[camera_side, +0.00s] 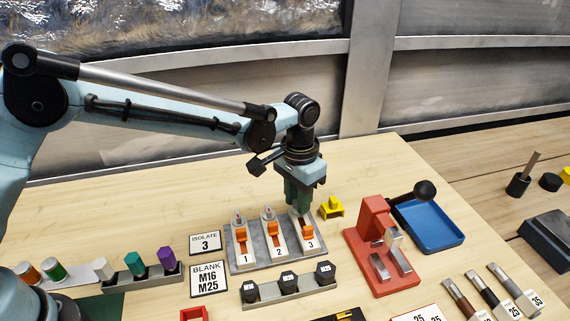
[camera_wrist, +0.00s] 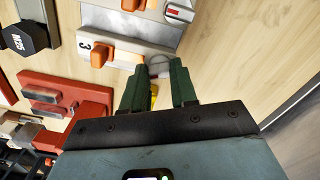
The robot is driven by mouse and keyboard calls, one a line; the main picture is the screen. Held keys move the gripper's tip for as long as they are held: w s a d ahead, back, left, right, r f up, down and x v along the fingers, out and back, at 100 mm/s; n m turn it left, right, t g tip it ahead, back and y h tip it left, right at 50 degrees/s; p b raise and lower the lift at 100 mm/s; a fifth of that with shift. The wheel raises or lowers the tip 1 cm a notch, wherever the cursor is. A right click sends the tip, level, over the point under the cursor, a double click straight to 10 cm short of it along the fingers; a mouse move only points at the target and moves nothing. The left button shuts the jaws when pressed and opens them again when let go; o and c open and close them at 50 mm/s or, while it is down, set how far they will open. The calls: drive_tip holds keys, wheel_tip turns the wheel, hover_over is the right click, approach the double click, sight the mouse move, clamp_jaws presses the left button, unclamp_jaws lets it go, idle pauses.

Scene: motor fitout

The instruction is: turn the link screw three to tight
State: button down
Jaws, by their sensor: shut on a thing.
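Link screw three (camera_wrist: 159,66) is a small grey round head at the end of the unit labelled 3 (camera_wrist: 88,46), beyond its orange lever (camera_wrist: 101,53). My gripper (camera_wrist: 157,78) has its two green fingers shut on this screw, one on each side. In the side view my gripper (camera_side: 299,208) points straight down at the back end of unit 3 (camera_side: 309,246) and hides the screw. Link screw one (camera_side: 239,216) and link screw two (camera_side: 267,213) stand free on their units. Screw two (camera_wrist: 180,12) shows a red mark in the wrist view.
A yellow part (camera_side: 332,208) stands close right of my gripper. A red press (camera_side: 374,240) and a blue tray (camera_side: 432,226) are further right. A rack of black hex plugs (camera_side: 288,287) lies in front. Signs read ISOLATE 3 (camera_side: 205,242) and BLANK M16 M25 (camera_side: 208,279).

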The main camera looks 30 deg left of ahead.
drive_tip(key=m, duration=0.4)
drive_tip(key=shift+m, duration=0.4)
idle(0.4)
drive_tip(key=c, duration=0.9)
unclamp_jaws()
drive_tip(key=shift+r, duration=0.15)
wheel_tip(320, 180, up, 12)
drive_tip(key=shift+f, duration=0.1)
